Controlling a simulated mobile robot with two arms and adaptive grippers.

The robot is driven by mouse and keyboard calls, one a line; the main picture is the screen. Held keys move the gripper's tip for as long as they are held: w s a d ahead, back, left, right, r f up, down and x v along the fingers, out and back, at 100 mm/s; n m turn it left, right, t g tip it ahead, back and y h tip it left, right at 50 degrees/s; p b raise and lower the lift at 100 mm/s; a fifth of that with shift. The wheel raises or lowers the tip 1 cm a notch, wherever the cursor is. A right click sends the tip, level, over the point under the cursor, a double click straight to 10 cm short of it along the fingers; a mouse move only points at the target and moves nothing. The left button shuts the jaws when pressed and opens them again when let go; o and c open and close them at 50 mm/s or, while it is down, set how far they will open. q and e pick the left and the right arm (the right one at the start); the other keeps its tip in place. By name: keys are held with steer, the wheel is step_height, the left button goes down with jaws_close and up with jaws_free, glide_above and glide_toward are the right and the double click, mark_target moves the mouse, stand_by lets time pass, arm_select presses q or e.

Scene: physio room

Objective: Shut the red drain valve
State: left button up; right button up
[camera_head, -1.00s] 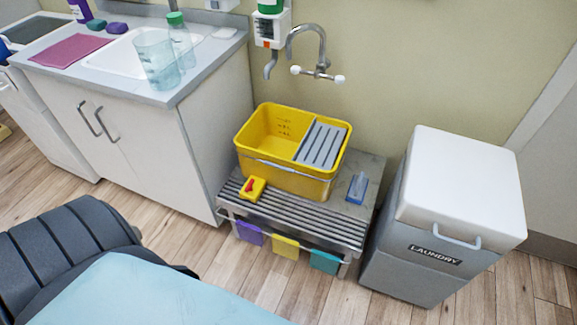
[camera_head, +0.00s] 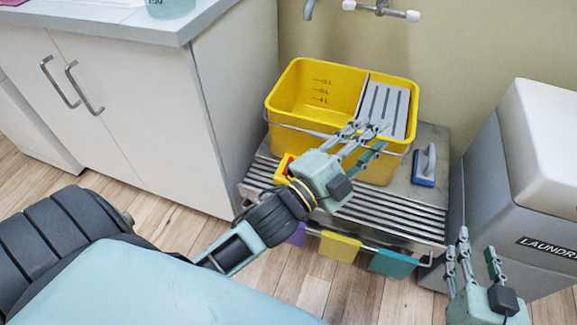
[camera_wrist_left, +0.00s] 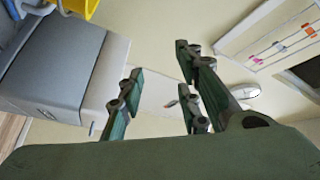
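The red drain valve (camera_head: 283,164) shows as a small patch of red on its yellow block (camera_head: 281,175), low at the front left of the yellow bucket (camera_head: 315,75). My left gripper and wrist hide most of it, so its lever position cannot be read. My left gripper (camera_head: 367,138) is open and empty, its fingers in front of the bucket's front wall, to the right of the valve. In the left wrist view its fingers (camera_wrist_left: 160,75) stand apart with nothing between them. My right gripper (camera_head: 474,250) is open and empty at the lower right, before the laundry bin.
The bucket stands on a slatted metal bench (camera_head: 405,205) with purple, yellow and teal cloths along its front. A blue and grey brush (camera_head: 424,168) lies right of the bucket. A white cabinet (camera_head: 140,100) is left, the laundry bin (camera_head: 500,180) right. A light-blue padded surface (camera_head: 150,290) is in front.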

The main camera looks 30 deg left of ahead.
arm_select(q)
steer(key=d+r+m+g+h, duration=0.1)
steer(key=d+r+m+h, duration=0.5)
steer(key=m, duration=0.8)
steer(key=n+g+y, duration=1)
steer(key=n+g, duration=0.7)
steer(key=n, duration=1.5)
glide_above(288, 161)
steer(key=a, duration=0.1)
steer(key=s+a+x, duration=0.1)
steer(key=a+x, duration=0.1)
steer(key=x, duration=0.9)
steer(key=s+a+f+x, duration=0.1)
steer(key=a+x, duration=0.1)
steer(key=x, duration=1.1)
steer(key=b+x, duration=0.1)
steer(key=x, duration=0.2)
steer(key=shift+s+f+b, duration=0.3)
steer(key=shift+f+b, duration=0.05)
steer(key=shift+b, duration=0.05)
steer(key=shift+w+f, duration=0.1)
steer(key=shift+f, duration=0.4)
arm_select(e)
step_height(288, 161, up, 10)
steer(key=a+t+y, duration=0.1)
steer(key=t, duration=0.4)
steer(key=shift+w+a+y, duration=0.3)
steer(key=shift+w+y, duration=0.1)
steer(key=shift+w, duration=0.05)
